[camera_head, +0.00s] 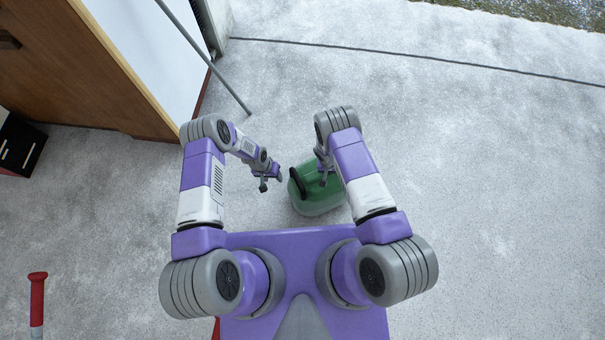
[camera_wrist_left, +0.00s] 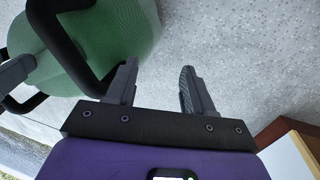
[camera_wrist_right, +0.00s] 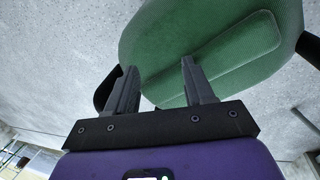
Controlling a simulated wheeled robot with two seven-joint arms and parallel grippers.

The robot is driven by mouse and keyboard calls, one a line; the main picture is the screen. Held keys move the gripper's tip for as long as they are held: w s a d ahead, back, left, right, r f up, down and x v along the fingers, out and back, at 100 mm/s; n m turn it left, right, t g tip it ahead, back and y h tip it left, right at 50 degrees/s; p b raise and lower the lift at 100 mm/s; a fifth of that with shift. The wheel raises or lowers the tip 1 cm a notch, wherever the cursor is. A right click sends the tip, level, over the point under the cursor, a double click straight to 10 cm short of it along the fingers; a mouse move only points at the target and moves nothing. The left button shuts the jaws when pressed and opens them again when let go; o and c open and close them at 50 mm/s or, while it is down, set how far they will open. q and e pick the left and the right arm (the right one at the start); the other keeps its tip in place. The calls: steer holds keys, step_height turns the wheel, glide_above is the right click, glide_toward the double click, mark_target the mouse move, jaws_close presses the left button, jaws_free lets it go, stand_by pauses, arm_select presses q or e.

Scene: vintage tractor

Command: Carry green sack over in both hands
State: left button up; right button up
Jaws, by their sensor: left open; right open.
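The green sack (camera_head: 313,198) is a rounded green body with black loop handles, on the grey floor just in front of my base. My left gripper (camera_head: 271,181) is open and empty, to the left of the sack and apart from it. In the left wrist view, the sack (camera_wrist_left: 95,45) and a black handle are beside the open fingers (camera_wrist_left: 158,85). My right gripper (camera_head: 324,178) is over the sack's right part, partly hidden by my arm. In the right wrist view, its open fingers (camera_wrist_right: 157,85) are in front of the green sack (camera_wrist_right: 215,40); contact cannot be told.
A wooden cabinet or door panel (camera_head: 100,75) stands at the upper left, with a thin grey pole (camera_head: 205,60) near it. A red-handled thing (camera_head: 38,295) is at the lower left. The floor (camera_head: 480,180) to the right is clear.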

steer(key=shift+f, duration=0.1)
arm_select(q)
jaws_close()
arm_select(e)
jaws_close()
stand_by(0.9)
arm_select(q)
steer(key=o, duration=0.6)
jaws_free()
arm_select(e)
steer(key=o, duration=0.6)
jaws_free()
